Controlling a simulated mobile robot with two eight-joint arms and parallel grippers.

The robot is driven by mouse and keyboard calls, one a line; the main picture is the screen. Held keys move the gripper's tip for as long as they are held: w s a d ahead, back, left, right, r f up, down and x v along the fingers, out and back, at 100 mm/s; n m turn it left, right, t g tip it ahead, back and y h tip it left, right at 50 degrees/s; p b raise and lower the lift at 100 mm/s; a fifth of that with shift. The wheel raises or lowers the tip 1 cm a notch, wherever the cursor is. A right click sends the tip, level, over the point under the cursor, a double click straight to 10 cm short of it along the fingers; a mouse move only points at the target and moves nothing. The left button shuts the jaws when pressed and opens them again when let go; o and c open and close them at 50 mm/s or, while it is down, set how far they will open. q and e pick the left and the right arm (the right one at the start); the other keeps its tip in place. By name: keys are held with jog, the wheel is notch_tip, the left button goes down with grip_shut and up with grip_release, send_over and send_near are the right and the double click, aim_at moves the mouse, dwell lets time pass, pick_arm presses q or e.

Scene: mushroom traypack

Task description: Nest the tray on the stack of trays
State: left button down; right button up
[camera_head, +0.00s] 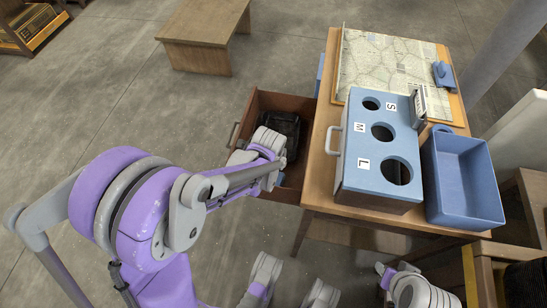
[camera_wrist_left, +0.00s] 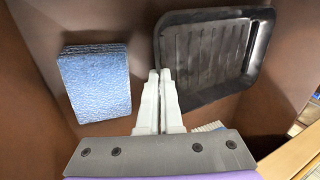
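A black tray with a ribbed floor (camera_wrist_left: 205,55) is in the brown drawer (camera_wrist_left: 35,25); it also shows dark in the head view (camera_head: 283,124). My left gripper (camera_wrist_left: 160,74) reaches down into the drawer. Its two fingers are nearly together at the tray's left rim, with the rim running between them; the contact itself is hard to see. In the head view my left wrist hides part of the drawer. I cannot tell a separate stack of trays from this tray.
A blue textured block (camera_wrist_left: 97,82) lies left of the tray in the drawer. The table (camera_head: 322,190) carries a blue sorting box with three holes (camera_head: 385,160), a blue bin (camera_head: 462,178) and a patterned board (camera_head: 385,65). A wooden bench (camera_head: 203,22) stands behind.

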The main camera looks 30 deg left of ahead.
pick_arm(q)
jog(key=shift+r, duration=0.1)
notch_tip(320, 180, up, 7)
jog(key=p, duration=0.4)
jog(key=shift+p, duration=0.4)
dwell(0.4)
